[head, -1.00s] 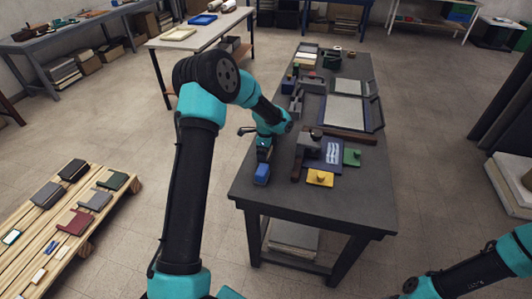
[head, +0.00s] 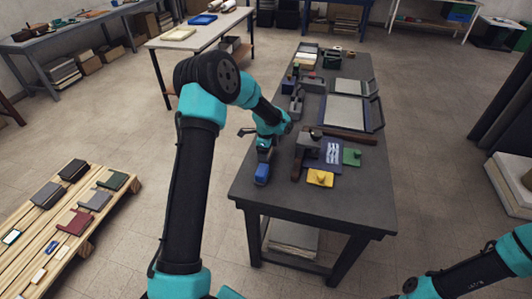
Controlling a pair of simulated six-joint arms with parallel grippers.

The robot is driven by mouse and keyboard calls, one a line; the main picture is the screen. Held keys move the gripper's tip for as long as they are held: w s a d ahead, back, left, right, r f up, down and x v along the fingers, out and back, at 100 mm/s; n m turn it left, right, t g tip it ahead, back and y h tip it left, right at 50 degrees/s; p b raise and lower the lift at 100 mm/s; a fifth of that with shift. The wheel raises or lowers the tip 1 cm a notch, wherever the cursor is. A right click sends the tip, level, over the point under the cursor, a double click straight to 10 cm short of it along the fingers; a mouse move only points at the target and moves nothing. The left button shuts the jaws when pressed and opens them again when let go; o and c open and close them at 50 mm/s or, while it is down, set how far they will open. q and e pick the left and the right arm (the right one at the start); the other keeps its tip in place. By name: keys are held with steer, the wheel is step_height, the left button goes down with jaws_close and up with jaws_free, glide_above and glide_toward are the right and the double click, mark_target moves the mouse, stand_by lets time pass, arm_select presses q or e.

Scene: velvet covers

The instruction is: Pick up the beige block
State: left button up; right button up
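A small pale, beige-looking block (head: 39,275) lies on the slatted wooden pallet (head: 125,200) at the lower left. My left gripper (head: 263,160) points down over the near left corner of the dark workbench, far to the right of that block. A blue block (head: 262,173) is directly at its fingertips. The fingers are too small to tell whether they grip it or only touch it. My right arm shows at the lower right, with its gripper out of view below the edge.
The pallet also carries several notebooks, such as a red one (head: 73,221), and a small blue-and-white item (head: 52,247). The workbench (head: 350,205) holds a yellow piece (head: 320,178), a green piece (head: 352,157), a grey tool and trays. Its near right part is bare.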

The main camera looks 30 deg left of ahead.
arm_select(q)
steer(key=shift+c, duration=0.4)
steer(key=shift+r, duration=0.1)
step_height(320, 180, up, 10)
steer(key=shift+f, duration=0.1)
stand_by(0.4)
